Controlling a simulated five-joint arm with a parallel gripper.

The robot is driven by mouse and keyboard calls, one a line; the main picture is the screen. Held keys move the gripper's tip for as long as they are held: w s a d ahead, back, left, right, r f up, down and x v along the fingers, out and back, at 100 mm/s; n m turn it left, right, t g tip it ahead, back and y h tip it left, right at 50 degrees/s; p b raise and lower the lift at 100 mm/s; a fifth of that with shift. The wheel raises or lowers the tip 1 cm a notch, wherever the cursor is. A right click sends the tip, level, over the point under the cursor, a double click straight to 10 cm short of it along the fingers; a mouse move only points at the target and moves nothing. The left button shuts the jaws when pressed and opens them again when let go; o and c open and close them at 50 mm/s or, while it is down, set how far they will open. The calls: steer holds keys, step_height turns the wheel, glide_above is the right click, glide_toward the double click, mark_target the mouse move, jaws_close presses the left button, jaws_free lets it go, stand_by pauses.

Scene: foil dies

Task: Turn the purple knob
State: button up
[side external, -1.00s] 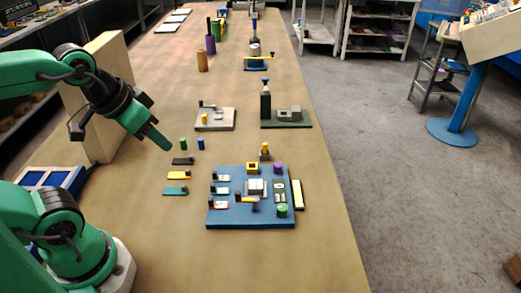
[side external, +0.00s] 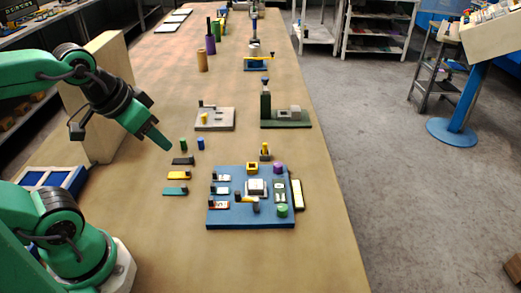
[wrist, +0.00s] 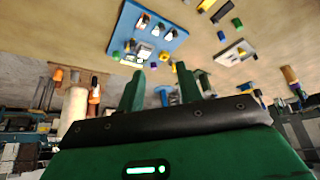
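The purple knob (side external: 278,168) stands at the far right corner of the blue board (side external: 214,225), in the side view. My gripper (side external: 162,145) hangs in the air to the left of the board, well apart from the knob. In the wrist view my gripper (wrist: 160,82) shows two green fingers spread apart with nothing held between them.
The board also carries a green knob (side external: 283,210), a white central block (side external: 256,187) and several small pieces. Loose coloured pieces lie left of it. A grey fixture (side external: 222,123) and a dark green stand (side external: 290,123) are behind. The table in front is clear.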

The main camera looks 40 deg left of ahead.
steer(key=shift+o, duration=1.3)
steer(key=w+d+n+g, duration=0.2)
steer(key=w+n+g, duration=0.15)
steer(key=w, duration=1.25)
steer(key=w+d+f+n, duration=0.1)
steer(key=w+f, duration=0.3)
steer(key=w, duration=0.1)
steer(key=w+d+f+n+g, duration=0.1)
steer(key=w+d+f+n, duration=0.1)
steer(key=w+f, duration=0.2)
steer(key=w+d+f+n+g, duration=0.1)
steer(key=w+f+n, duration=0.1)
steer(key=w+f, duration=0.3)
steer(key=shift+w+d+f+n, duration=0.2)
steer(key=shift+w+f+n, duration=0.1)
steer(key=shift+f, duration=0.15)
